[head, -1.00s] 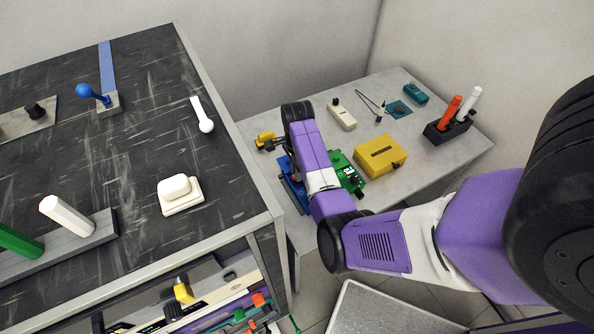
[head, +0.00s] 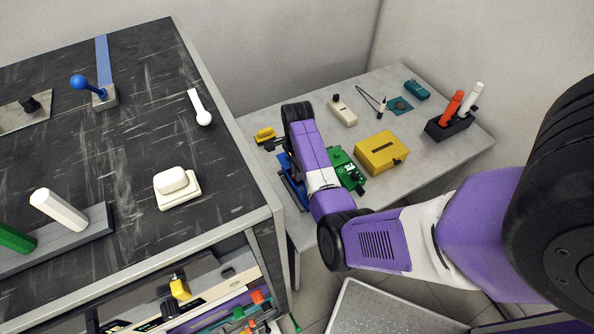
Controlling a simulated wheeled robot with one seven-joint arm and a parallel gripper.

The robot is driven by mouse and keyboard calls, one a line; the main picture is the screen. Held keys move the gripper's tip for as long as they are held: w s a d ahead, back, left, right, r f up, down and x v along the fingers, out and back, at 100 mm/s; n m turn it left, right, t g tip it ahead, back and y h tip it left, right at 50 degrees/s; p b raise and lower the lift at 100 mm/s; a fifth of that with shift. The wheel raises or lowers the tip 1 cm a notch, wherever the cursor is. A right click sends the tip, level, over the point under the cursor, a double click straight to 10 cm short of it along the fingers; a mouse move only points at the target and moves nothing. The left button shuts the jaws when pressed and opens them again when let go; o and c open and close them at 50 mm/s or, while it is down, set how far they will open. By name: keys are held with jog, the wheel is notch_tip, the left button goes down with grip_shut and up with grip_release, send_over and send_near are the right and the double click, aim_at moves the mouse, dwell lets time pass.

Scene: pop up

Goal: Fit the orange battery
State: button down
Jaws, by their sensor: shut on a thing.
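My gripper (head: 270,143) is at the far left of the low grey table, partly hidden behind my wrist. Its dark jaws are shut on a small yellow-orange block (head: 264,133), which looks like the battery, though it is too small to be certain. The block is held above the table's left end. A blue device (head: 291,182) lies below and to the right of it, partly covered by my arm. A red-orange cylinder (head: 451,108) stands in a black holder (head: 445,130) at the table's right end. I cannot tell whether the block touches anything.
A green board (head: 347,170) and a yellow box (head: 381,153) lie right of my arm. A white device (head: 342,110) and teal devices (head: 416,89) are at the back. A white cylinder (head: 471,98) shares the holder. The tall black table (head: 130,130) stands close on the left.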

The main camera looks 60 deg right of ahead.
jog(key=shift+f, duration=0.4)
jog(key=c, duration=1.3)
grip_release()
jog(key=shift+r+b, duration=0.45)
jog(key=shift+r, duration=3.45)
